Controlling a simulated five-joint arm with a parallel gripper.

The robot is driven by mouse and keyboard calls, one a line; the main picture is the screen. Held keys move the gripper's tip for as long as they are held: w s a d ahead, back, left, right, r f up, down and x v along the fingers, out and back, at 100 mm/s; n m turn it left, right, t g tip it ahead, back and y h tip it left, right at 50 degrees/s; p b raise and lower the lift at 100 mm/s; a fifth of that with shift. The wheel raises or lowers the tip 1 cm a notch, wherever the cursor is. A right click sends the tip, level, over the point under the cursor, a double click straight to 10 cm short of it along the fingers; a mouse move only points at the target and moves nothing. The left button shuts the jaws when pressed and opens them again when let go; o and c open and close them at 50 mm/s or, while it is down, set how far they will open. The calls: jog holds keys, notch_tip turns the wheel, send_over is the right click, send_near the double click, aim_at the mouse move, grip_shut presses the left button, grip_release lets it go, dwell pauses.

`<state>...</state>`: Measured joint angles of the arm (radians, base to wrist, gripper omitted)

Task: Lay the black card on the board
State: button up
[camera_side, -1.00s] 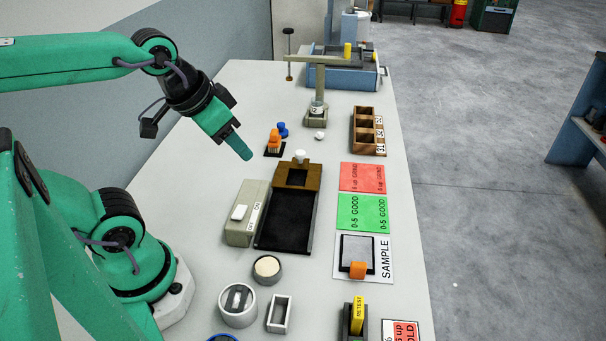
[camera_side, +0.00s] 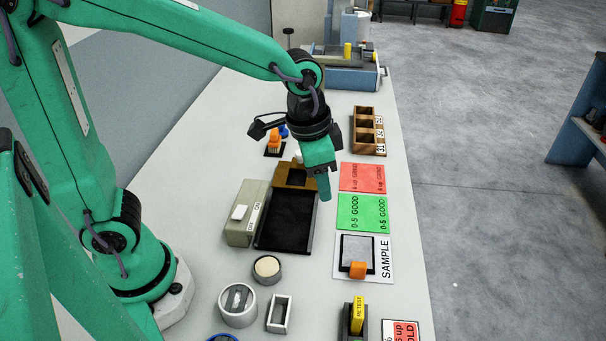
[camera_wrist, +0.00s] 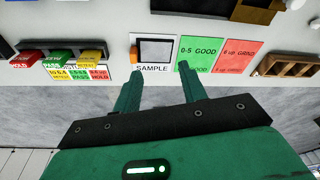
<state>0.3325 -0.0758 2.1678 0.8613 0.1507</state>
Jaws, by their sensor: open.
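A dark-rimmed card (camera_side: 357,249) with a grey face and an orange grip block (camera_side: 358,269) lies on the white SAMPLE sheet (camera_side: 384,274). I take it for the black card; it also shows in the wrist view (camera_wrist: 157,50). A flat black board (camera_side: 284,222) with a brown wooden end lies to its left. I cannot tell for certain that this is the task's board. My gripper (camera_side: 325,196) is open and empty above the table, between the black board and the green sheet. In the wrist view its two fingers (camera_wrist: 159,69) point toward the SAMPLE sheet.
Green (camera_side: 363,213) and red (camera_side: 363,177) sheets lie behind the SAMPLE sheet. A pale box (camera_side: 240,229) stands left of the black board. A wooden compartment box (camera_side: 357,140) stands at the back right. A yellow RETEST piece (camera_side: 357,315) stands in front.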

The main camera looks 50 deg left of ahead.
aim_at(359, 264)
jog(key=d+f+m, duration=0.1)
jog(key=d+f, duration=0.2)
jog(key=w+d+f+m+g, duration=0.1)
jog(key=d+f, duration=0.2)
jog(key=w+d+f+m+g, duration=0.1)
jog(key=d+f, duration=0.2)
jog(key=d, duration=0.1)
jog(key=shift+w+f+y, duration=0.2)
jog(key=shift+f+y, duration=0.2)
jog(key=shift+f, duration=1.25)
jog(key=shift+w+a+f, duration=0.1)
jog(key=shift+a+f, duration=0.05)
jog(key=shift+f, duration=2.45)
grip_shut()
